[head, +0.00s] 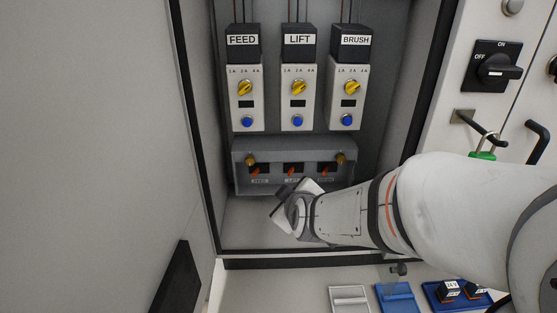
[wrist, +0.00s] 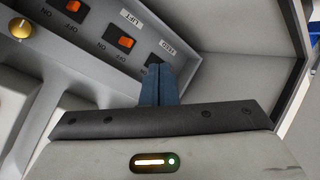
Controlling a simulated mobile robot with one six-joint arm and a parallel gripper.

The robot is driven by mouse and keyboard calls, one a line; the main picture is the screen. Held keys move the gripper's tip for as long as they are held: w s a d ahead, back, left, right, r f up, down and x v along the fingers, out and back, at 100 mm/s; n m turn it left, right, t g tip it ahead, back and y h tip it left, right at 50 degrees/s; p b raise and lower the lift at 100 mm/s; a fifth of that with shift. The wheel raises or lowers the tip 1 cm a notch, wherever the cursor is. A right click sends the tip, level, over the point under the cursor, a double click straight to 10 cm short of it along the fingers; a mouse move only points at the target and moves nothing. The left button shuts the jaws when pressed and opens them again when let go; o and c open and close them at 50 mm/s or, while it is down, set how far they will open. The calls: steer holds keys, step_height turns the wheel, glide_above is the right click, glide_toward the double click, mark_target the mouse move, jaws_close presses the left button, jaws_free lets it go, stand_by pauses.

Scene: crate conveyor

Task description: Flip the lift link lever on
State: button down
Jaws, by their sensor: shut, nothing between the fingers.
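The lift link lever (head: 291,171) is a small orange lever in the middle slot of the grey link box (head: 240,151), low in the cabinet. In the wrist view, the same lever (wrist: 125,42) appears under an upside-down LIFT label (wrist: 131,17). I cannot tell for sure which way it is set. My gripper (wrist: 157,70) is shut and empty. Its dark blue fingertips overlap the FEED slot, beside the lift lever and to its right in the wrist view. They hide most of the feed lever there; contact is unclear. In the head view my wrist hides the fingertips.
The feed lever (head: 258,170) is left of the lift lever, the brush lever (head: 325,172) right. Brass knobs (head: 250,159) stick out of the box. FEED, LIFT and BRUSH modules (head: 298,108) sit above. Cabinet walls close in both sides. A padlock (head: 482,146) hangs at right.

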mark_target(291, 172)
steer(key=w+f+n+t+h+b, duration=0.1)
steer(key=n+t, duration=0.1)
steer(key=w+a+f+n+t+h+b, duration=0.1)
steer(key=f+n+t+b, duration=0.1)
steer(key=w+a+f+n+t+h+b, duration=0.1)
steer(key=n+t+h+b, duration=0.1)
steer(key=shift+f+t, duration=0.2)
steer(key=shift+t, duration=0.1)
steer(key=w, duration=0.6)
steer(key=w+d+b, duration=0.1)
steer(key=w, duration=0.2)
steer(key=shift+w, duration=0.5)
